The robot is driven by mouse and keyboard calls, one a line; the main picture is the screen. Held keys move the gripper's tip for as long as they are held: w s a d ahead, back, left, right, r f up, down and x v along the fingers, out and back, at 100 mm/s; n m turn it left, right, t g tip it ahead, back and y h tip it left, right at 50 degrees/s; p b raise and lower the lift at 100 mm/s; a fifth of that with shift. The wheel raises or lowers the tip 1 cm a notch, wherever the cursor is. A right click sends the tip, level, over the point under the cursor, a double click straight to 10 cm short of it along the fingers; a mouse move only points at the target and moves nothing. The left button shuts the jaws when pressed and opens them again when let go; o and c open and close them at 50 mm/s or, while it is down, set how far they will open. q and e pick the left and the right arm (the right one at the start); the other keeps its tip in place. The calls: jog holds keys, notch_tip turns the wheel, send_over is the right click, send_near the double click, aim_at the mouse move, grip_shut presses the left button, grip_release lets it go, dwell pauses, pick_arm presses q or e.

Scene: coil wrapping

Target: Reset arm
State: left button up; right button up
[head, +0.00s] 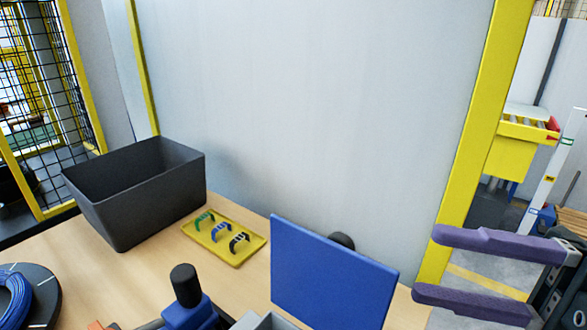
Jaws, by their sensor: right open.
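My right gripper (436,264) is at the right edge of the head view, with two purple fingers pointing left. Its fingers are apart and nothing shows between them. It is to the right of the blue panel (330,275), in front of the yellow post. My left gripper is not in view.
A dark grey bin (150,205) stands at the back left of the wooden table (100,275). A yellow tray (248,249) beside it holds green, blue and black clip-like pieces. A blue coil (14,300) lies on a dark disc at the left front. A grey wall closes the back.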

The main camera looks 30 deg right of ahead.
dwell(0.4)
jog(key=w+d+f+m+h, duration=0.1)
jog(key=w+f+m+h, duration=0.1)
jog(key=w+m+h, duration=0.4)
jog(key=w+d+f+m+h, duration=0.1)
jog(key=w+f+m+h, duration=0.15)
jog(key=m+h, duration=0.6)
jog(key=s+a+f+m+g+y, duration=0.1)
jog(key=s+a+f+m+g, duration=0.1)
jog(key=s+a+m+g, duration=0.3)
jog(key=s+a+f+m+g, duration=0.2)
jog(key=s+a+m+g, duration=0.15)
jog(key=s, duration=0.35)
notch_tip(320, 180, up, 43)
jog(key=g+p, duration=0.1)
jog(key=p, duration=4.2)
jog(key=shift+s+d+r, duration=0.2)
jog(key=shift+s+d, duration=0.1)
jog(key=shift+s, duration=0.15)
